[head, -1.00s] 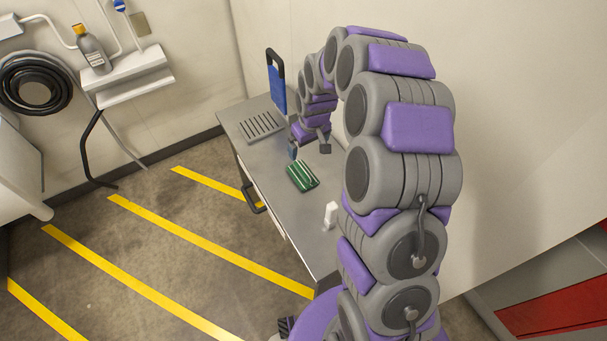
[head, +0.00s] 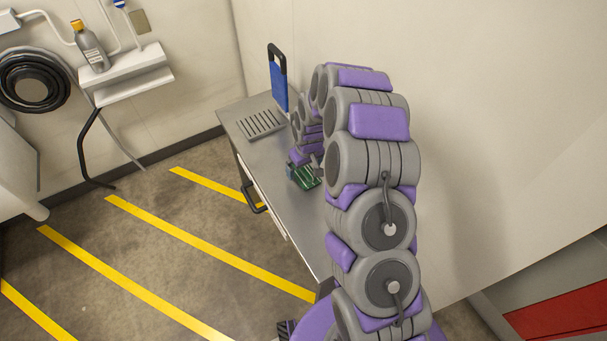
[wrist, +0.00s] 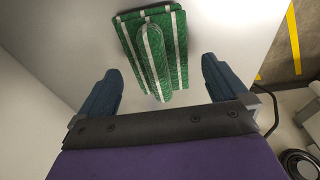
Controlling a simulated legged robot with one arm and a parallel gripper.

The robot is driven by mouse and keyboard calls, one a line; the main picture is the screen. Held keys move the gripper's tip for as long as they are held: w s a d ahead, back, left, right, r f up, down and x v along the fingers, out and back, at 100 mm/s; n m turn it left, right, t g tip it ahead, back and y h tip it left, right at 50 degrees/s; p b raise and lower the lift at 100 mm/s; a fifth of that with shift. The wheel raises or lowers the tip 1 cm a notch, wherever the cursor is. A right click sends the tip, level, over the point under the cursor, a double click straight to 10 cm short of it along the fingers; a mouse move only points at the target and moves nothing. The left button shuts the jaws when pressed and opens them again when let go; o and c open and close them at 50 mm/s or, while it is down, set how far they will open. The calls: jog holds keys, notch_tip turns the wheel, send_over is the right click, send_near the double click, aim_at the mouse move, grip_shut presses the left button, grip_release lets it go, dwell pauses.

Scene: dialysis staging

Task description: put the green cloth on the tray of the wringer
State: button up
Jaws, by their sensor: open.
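The green cloth (head: 306,178) with white stripes lies folded on the grey metal table. It also shows in the wrist view (wrist: 155,48), with a raised fold along its middle. My gripper (wrist: 155,88) is open, its two blue fingers on either side of the cloth's near end, and nothing is held. In the head view my gripper (head: 300,168) is low over the cloth and partly covers it. The wringer, with a blue panel and black handle (head: 278,80), stands at the table's far end, and its slotted tray (head: 262,124) lies in front of it.
The metal table (head: 262,165) stands along the wall, with a black handle (head: 254,203) on its side. A wall shelf (head: 125,72) holds a grey bottle (head: 90,48) with an orange cap. The floor with yellow stripes (head: 190,248) is clear.

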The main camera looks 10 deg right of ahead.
notch_tip(320, 180, down, 2)
jog(key=shift+w+f, duration=0.1)
jog(key=shift+w, duration=0.05)
jog(key=shift+d, duration=0.1)
jog(key=shift+c, duration=0.4)
jog(key=c, duration=1.1)
jog(key=shift+o, duration=0.2)
